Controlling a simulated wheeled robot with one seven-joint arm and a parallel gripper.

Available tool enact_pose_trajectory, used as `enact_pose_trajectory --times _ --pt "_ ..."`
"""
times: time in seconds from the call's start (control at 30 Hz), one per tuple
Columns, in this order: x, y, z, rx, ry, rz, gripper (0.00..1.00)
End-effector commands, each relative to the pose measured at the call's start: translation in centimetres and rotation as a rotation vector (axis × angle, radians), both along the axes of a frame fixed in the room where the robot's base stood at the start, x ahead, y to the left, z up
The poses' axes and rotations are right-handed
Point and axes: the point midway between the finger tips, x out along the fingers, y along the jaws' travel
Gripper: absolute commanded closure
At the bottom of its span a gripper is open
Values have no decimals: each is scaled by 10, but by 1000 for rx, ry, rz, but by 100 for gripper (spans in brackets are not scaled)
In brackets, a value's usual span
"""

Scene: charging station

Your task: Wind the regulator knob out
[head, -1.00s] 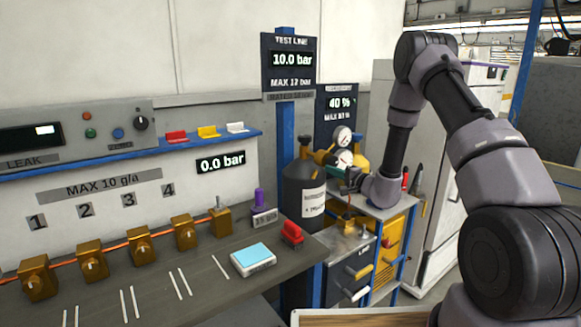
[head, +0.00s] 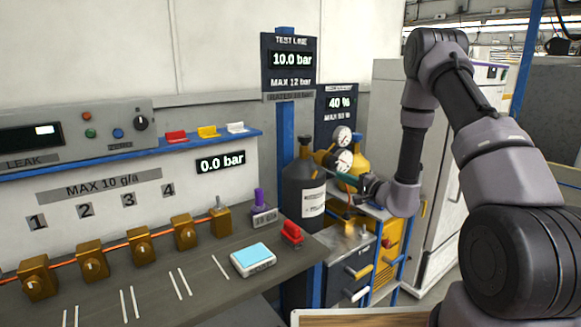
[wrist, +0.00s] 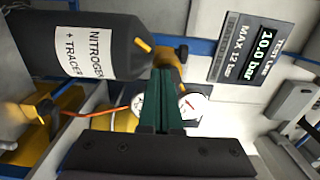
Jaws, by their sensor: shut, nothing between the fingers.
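The dark cylinder (head: 303,187) labelled nitrogen + tracer stands behind the bench end. Its brass regulator fittings (head: 325,158) and two round white gauges (head: 341,136) sit at its top right. My gripper (head: 365,181), with green fingers, is just right of and below the lower gauge (head: 344,161). In the wrist view my gripper (wrist: 160,78) is shut and empty. Its fingers cover part of the gauges and fittings. A dark round handle (wrist: 181,53) shows just past the fingertips. I cannot clearly make out the regulator knob; the fingers may hide it.
The test line sign (head: 289,60) reads 10.0 bar, max 12 bar. A second display (head: 339,103) reads 40 %. A yellow cylinder (head: 357,160) stands behind the gauges. A cart (head: 345,243) with drawers is below my gripper. The bench (head: 120,290) holds several brass valves.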

Motion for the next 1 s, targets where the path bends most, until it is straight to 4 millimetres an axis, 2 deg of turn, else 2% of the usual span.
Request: enact_pose_trajectory --times 0.27,0.7,0.87,1.0 --pt "1 -1 4 27 17 -1 100" --pt "2 -17 49 398 286 -1 100" --pt "7 -12 51 425 310 3 100" --pt "20 -3 51 425 308 3 100"
